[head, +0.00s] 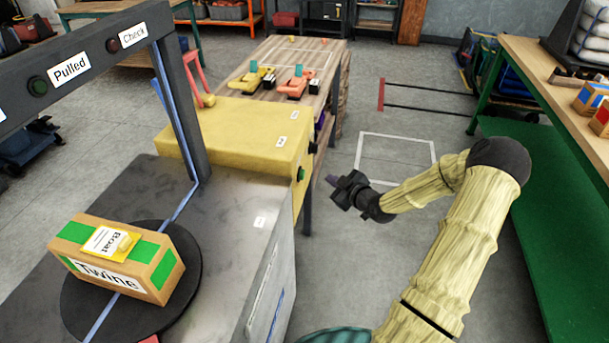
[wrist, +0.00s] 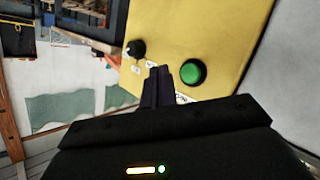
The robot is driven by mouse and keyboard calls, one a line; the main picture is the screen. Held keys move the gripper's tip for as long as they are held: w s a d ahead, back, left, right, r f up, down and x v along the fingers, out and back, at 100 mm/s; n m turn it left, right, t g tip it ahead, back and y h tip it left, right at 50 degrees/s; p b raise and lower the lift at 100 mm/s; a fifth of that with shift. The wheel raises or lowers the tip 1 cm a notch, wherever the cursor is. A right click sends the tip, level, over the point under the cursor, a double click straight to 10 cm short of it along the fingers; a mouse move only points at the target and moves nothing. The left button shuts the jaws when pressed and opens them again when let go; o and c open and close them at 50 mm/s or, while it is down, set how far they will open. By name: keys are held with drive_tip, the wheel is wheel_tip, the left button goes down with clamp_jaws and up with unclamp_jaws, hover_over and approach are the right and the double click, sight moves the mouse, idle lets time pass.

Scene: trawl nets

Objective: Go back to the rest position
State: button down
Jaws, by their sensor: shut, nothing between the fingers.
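My gripper (head: 334,181) is shut and empty. In the head view it is in the air to the right of the yellow machine housing (head: 245,125), above the grey floor. In the wrist view its fingers (wrist: 158,88) are together, in front of the yellow panel. That panel bears a green button (wrist: 193,72) to the right of the fingers and a black knob (wrist: 135,49) to their left. I cannot tell whether the fingertips touch the panel. The green button shows small at the housing's edge in the head view (head: 301,174).
A cardboard box labelled Twine (head: 120,255) sits on a black turntable (head: 185,300) under a dark frame (head: 80,60). A wooden table (head: 330,58) with orange and yellow tools stands behind. A green-framed bench (head: 545,65) is at the right.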

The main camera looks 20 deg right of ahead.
idle(0.3)
drive_tip(key=s+a+g+h, duration=0.1)
drive_tip(key=s+a+g, duration=0.45)
drive_tip(key=a, duration=0.35)
drive_tip(key=s+a+r+m+g+h, duration=0.1)
drive_tip(key=s+a+r+m+g, duration=0.3)
drive_tip(key=s, duration=0.6)
drive_tip(key=s+a+r+m+g+h, duration=0.15)
drive_tip(key=s+a+r+m, duration=0.35)
drive_tip(key=s, duration=0.5)
wheel_tip(320, 180, up, 22)
drive_tip(key=n+p, duration=0.1)
drive_tip(key=p, duration=2)
drive_tip(key=shift+w+a+g, duration=0.2)
drive_tip(key=shift+a+g, duration=0.1)
drive_tip(key=shift+a, duration=0.15)
